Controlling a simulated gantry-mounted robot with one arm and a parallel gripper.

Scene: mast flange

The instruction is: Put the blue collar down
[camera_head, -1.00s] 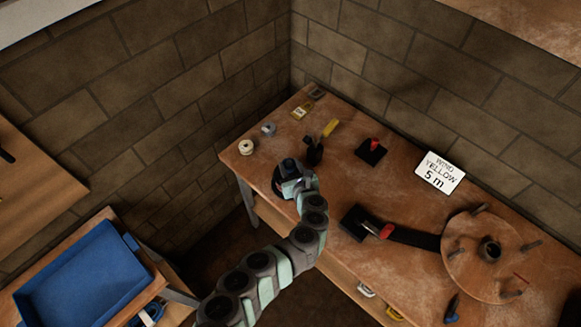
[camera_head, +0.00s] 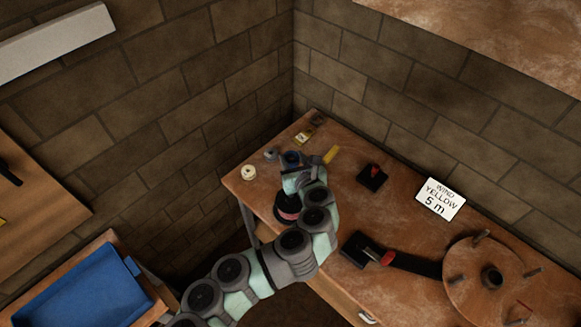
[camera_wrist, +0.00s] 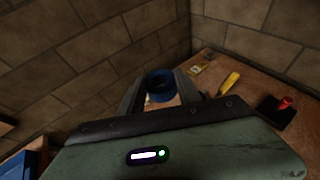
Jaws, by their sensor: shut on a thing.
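The blue collar (camera_wrist: 161,82) is a short dark-blue ring with an open top, held between the two fingers of my gripper (camera_wrist: 160,92) in the wrist view. In the head view the collar (camera_head: 291,157) shows as a small dark-blue ring at the end of my gripper (camera_head: 293,163), over the far left part of the workbench (camera_head: 330,215). The collar looks raised above the bench; its underside is hidden. A round black stand with a pink band (camera_head: 287,208) is just below my wrist, partly covered by my arm.
A white roll (camera_head: 248,172) and a small grey part (camera_head: 271,154) lie near the bench's left edge. A yellow-handled tool (camera_head: 330,155), a black block with a red top (camera_head: 373,177) and a sign (camera_head: 441,198) are to the right. A blue tray (camera_head: 85,292) is at lower left.

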